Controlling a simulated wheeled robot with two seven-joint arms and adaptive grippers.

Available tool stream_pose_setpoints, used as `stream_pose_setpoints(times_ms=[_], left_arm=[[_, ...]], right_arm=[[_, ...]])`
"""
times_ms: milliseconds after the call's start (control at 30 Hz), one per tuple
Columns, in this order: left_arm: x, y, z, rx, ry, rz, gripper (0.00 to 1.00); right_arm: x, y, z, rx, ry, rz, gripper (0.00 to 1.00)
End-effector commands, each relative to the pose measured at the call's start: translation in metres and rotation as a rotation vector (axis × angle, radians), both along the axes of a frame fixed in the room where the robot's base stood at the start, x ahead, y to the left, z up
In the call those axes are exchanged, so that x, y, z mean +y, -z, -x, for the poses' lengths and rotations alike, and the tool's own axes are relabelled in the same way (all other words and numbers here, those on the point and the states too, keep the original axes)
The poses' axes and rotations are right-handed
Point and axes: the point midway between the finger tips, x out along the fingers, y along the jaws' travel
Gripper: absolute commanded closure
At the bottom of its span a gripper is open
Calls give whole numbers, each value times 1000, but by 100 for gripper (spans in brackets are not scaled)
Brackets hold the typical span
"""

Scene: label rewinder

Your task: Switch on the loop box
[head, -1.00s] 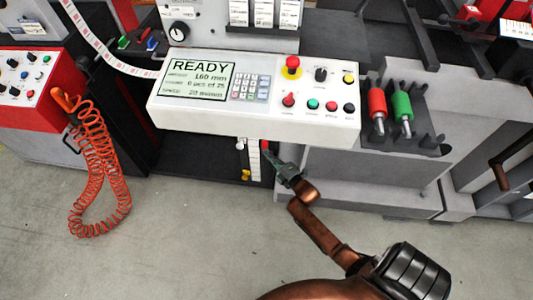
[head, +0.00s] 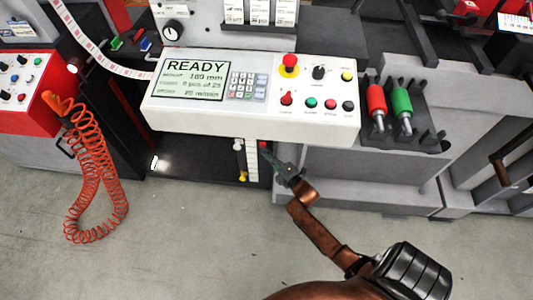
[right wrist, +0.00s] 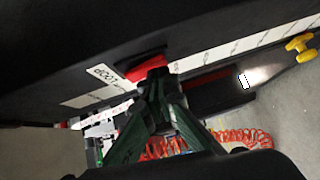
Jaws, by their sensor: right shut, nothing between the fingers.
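The loop box is the dark low unit (head: 205,170) under the white console. In the right wrist view its dark face carries a white label reading LOOP (right wrist: 103,73) beside a red switch (right wrist: 147,68). My right gripper (head: 266,153) is shut and empty, reaching up under the console's front edge. In the right wrist view its fingertips (right wrist: 156,75) are at the red switch, touching or very close, and hide part of it. A bright spot of light (head: 155,162) shows on the loop box's dark floor. My left gripper is not in view.
The white console (head: 210,118) with a READY screen and several buttons overhangs my right gripper. A coiled orange hose (head: 95,190) hangs at left. The floor in front is clear.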

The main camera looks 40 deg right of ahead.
Motion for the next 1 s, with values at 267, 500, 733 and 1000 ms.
stream_pose_setpoints(times_ms=[267, 500, 733, 1000], left_arm=[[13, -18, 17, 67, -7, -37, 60], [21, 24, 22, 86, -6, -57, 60], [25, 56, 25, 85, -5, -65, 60], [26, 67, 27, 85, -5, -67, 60]], right_arm=[[34, 8, 28, 6, -6, -2, 100], [30, 13, 77, 5, 2, -2, 100], [32, 17, 106, 4, 2, -2, 100], [34, 20, 115, 4, 0, -1, 100]])
